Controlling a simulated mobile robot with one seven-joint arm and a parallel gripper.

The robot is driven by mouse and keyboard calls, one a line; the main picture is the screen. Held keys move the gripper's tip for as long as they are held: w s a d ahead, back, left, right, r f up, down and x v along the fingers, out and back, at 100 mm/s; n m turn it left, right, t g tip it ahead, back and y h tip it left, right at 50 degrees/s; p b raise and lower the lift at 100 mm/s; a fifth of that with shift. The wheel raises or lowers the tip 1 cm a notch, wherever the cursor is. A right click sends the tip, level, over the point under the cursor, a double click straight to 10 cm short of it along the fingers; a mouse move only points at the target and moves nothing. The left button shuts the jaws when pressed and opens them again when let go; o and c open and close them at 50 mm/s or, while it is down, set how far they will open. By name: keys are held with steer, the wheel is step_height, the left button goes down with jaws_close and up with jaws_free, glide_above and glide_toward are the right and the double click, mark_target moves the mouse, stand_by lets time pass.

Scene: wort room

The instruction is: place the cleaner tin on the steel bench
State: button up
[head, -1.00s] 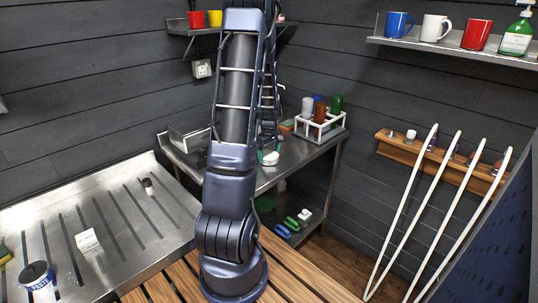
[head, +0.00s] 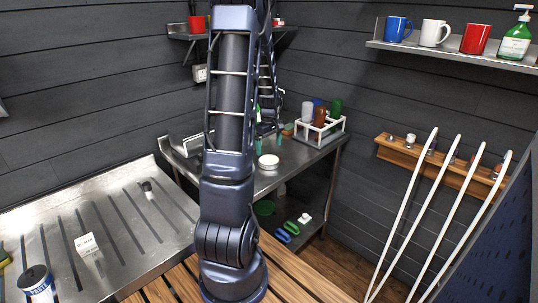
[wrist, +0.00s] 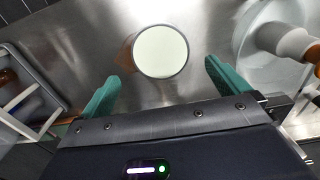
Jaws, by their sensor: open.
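A round tin with a pale top, which looks like the cleaner tin (head: 268,161), stands on the steel bench (head: 308,160) in the head view. Its label cannot be read. In the wrist view the tin's pale round top (wrist: 160,51) shows from above, over bare bench metal (wrist: 85,45). My gripper (wrist: 161,70) is open, its two teal fingers spread wide with the tin ahead of and between them. There is a visible gap on both sides and neither finger touches it. In the head view my arm hides part of the bench.
A white rack with bottles (head: 320,127) stands at the bench's right rear. A white-and-brown object (wrist: 285,42) lies near my right finger. A slotted steel drainboard (head: 110,235) with a paste tin (head: 38,285) is at left. Hoses hang from a wooden rail (head: 440,163).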

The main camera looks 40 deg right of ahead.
steer(key=shift+r, duration=2.65)
steer(key=w+a+r+t, duration=0.15)
steer(key=a+r, duration=0.25)
steer(key=a, duration=0.4)
steer(key=w+a+r+h, duration=0.1)
steer(key=w+a+r, duration=0.1)
steer(key=a+r, duration=0.35)
steer(key=w+a+r, duration=0.2)
steer(key=a, duration=0.7)
steer(key=s+a+r+t, duration=0.1)
steer(key=s+a, duration=0.3)
steer(key=a, duration=0.3)
steer(key=s+a+r+t, duration=0.1)
steer(key=s+a+r, duration=0.1)
steer(key=a, duration=0.5)
steer(key=s+a+r+t+y, duration=0.1)
steer(key=s+a, duration=0.4)
steer(key=a, duration=0.3)
steer(key=shift+s+r, duration=0.35)
steer(key=shift+r, duration=0.05)
